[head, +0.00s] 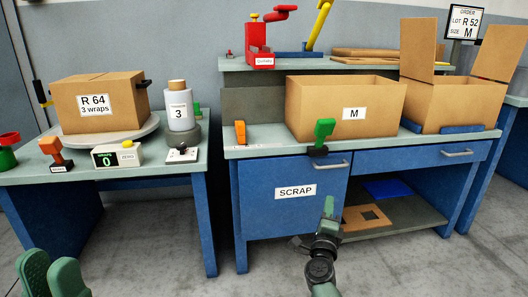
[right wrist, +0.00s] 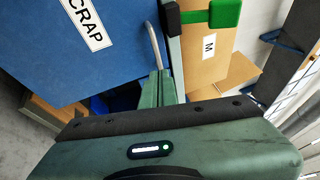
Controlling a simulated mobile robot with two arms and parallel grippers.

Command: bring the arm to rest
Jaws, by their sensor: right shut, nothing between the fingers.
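My right gripper (head: 328,207) points away from me in front of the blue SCRAP cabinet (head: 255,205), below the bench top. Its green fingers are together with nothing between them. The closed fingers also show in the right wrist view (right wrist: 158,86), near the cabinet's handle. My left gripper (head: 52,272) shows only in part at the lower left corner of the head view, over the floor.
The R 64 box (head: 98,100) stands on a round plate on the left table. The open M box (head: 345,105) and another open box (head: 450,105) stand on the right bench. A green-topped clamp (head: 322,135) sits at its front edge. Grey floor is clear between the tables.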

